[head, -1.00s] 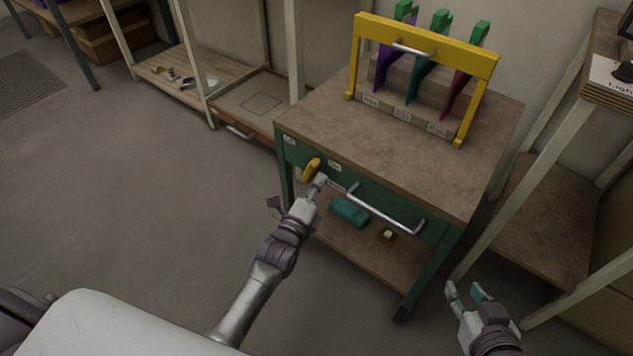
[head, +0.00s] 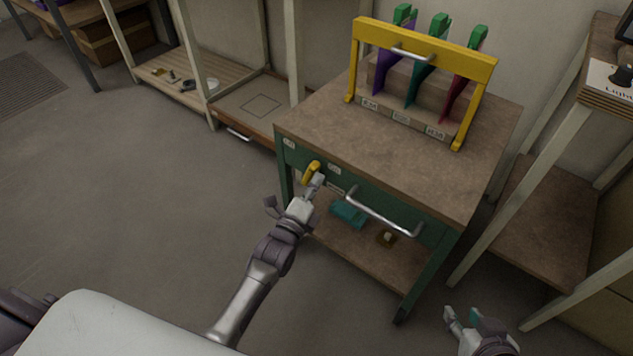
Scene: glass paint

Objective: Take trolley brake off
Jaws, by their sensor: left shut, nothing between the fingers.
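The trolley has a brown top (head: 400,165) and a green front with a silver push handle (head: 383,212). A yellow lever (head: 311,172), which looks like the brake, sits at the left of the green front between small white labels. It stands tilted. My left gripper (head: 316,183) is shut and empty, its tip right beside the lever's lower right side; I cannot tell whether they touch. My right gripper (head: 462,316) is low at the right, off the trolley, with its fingers apart and nothing seen between them.
A yellow rack (head: 425,55) with purple, green and red panels stands on the trolley top. A teal item (head: 348,213) lies on the lower shelf. A shelf unit (head: 545,220) stands close on the right. The floor (head: 150,210) at left is clear.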

